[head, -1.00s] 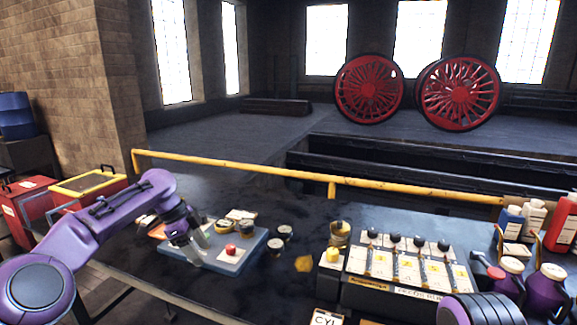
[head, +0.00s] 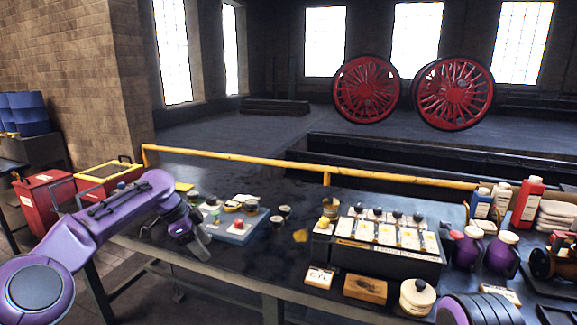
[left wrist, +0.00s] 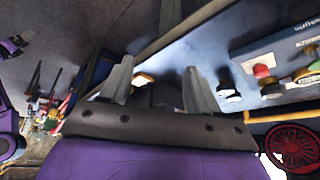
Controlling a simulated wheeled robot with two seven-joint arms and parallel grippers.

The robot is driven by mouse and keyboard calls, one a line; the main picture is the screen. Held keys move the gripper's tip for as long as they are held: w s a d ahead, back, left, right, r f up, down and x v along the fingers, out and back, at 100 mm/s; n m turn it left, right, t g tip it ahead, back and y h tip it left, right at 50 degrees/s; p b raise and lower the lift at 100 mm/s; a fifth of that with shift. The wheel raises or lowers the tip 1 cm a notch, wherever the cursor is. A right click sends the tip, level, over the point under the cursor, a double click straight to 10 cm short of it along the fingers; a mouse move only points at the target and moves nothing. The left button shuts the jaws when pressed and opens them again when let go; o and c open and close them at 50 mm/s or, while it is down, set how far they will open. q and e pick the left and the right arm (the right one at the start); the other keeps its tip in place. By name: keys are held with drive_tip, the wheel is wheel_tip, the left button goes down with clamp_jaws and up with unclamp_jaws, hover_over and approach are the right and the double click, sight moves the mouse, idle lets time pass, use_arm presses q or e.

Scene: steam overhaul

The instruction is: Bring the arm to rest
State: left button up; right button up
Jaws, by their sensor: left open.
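My left arm (head: 120,215) is purple and comes in from the left over the front left of the dark workbench. A purple ribbed part of mine (head: 470,310) shows at the bottom right of the head view. The right gripper does not show.
The workbench (head: 270,265) holds a rack (head: 385,250) with knobs and cards, small jars (head: 279,217), purple jugs (head: 467,247) and bottles (head: 482,203). A yellow rail (head: 310,169) runs along its back edge. Red toolboxes (head: 47,196) stand at the left.

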use_arm(q)
drive_tip(key=w+d+f+n+t+h, duration=0.1)
drive_tip(key=w+d+f+n+t, duration=0.3)
drive_tip(key=d+f+n, duration=0.45)
drive_tip(key=s+a+f+n+t+y, duration=0.1)
drive_tip(key=s+f+n+y, duration=0.1)
drive_tip(key=s+f+n, duration=0.65)
drive_tip(key=s+f+n+t+y, duration=0.15)
drive_tip(key=s+f, duration=0.45)
drive_tip(key=f, duration=0.7)
drive_tip(key=s+a+f+n+g+y, duration=0.1)
drive_tip(key=s+a, duration=0.4)
drive_tip(key=s, duration=0.7)
drive_tip(key=s+a+f+n+g+y, duration=0.1)
drive_tip(key=s+a+f+g+y, duration=0.1)
drive_tip(key=s, duration=1)
drive_tip(key=s+a+f+n+g+y, duration=0.1)
drive_tip(key=s+a+f+g+y, duration=0.1)
drive_tip(key=s+a, duration=0.5)
drive_tip(key=s+y, duration=0.1)
drive_tip(key=s, duration=0.4)
drive_tip(key=shift+s+a+f+b, duration=0.2)
drive_tip(key=shift+a+b, duration=0.1)
drive_tip(key=shift+b, duration=0.1)
